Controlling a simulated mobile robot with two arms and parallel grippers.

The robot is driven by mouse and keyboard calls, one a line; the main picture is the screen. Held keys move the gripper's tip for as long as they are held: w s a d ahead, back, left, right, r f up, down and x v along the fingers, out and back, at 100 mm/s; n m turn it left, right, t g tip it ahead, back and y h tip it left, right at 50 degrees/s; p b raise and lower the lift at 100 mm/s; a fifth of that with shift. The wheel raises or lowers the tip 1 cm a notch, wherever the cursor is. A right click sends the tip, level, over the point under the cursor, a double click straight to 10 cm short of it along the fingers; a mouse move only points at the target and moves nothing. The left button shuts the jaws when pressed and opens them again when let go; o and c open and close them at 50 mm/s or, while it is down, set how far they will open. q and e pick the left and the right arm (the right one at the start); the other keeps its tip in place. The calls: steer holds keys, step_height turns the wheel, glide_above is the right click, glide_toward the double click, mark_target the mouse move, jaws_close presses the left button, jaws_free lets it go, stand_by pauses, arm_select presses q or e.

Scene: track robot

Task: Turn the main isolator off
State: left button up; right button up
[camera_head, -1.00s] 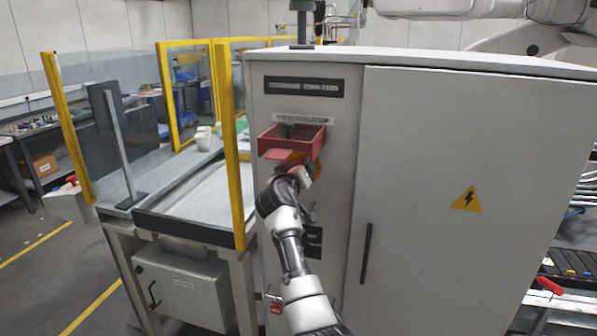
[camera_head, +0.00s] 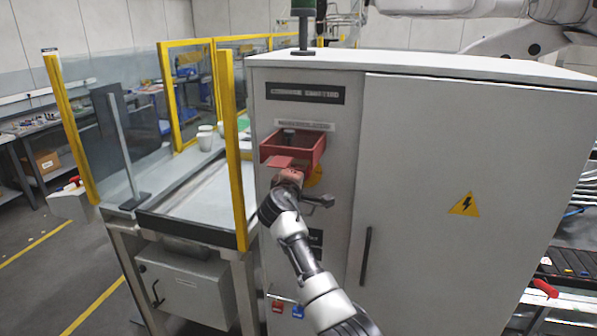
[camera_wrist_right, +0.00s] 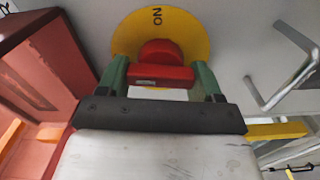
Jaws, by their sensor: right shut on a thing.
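The main isolator's red knob (camera_wrist_right: 160,63) sits on a round yellow plate (camera_wrist_right: 200,38) whose black lettering appears to read ON. In the head view the yellow plate (camera_head: 315,177) is partly hidden behind my right gripper (camera_head: 288,178), on the front of the grey cabinet (camera_head: 430,150). In the right wrist view my right gripper (camera_wrist_right: 160,82) has its green fingers on either side of the knob's red grip bar, shut on it. My left gripper is not in view.
An open red box (camera_head: 293,150) is fixed just above the isolator. A metal handle (camera_head: 322,202) sticks out close to its right, also in the wrist view (camera_wrist_right: 283,70). Red (camera_head: 277,306) and blue (camera_head: 297,311) items hang low on the cabinet. A yellow-framed guard (camera_head: 233,150) stands at left.

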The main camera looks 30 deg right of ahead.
steer(key=shift+r+n+p, duration=0.1)
steer(key=shift+n+p, duration=0.2)
steer(key=shift+n, duration=0.3)
steer(key=o, duration=0.6)
steer(key=shift+d, duration=0.1)
steer(key=b+v, duration=0.3)
steer(key=v, duration=0.7)
steer(key=shift+s+a+b, duration=0.25)
steer(key=shift+b, duration=0.1)
steer(key=shift+f+n, duration=0.25)
steer(key=shift+n, duration=0.05)
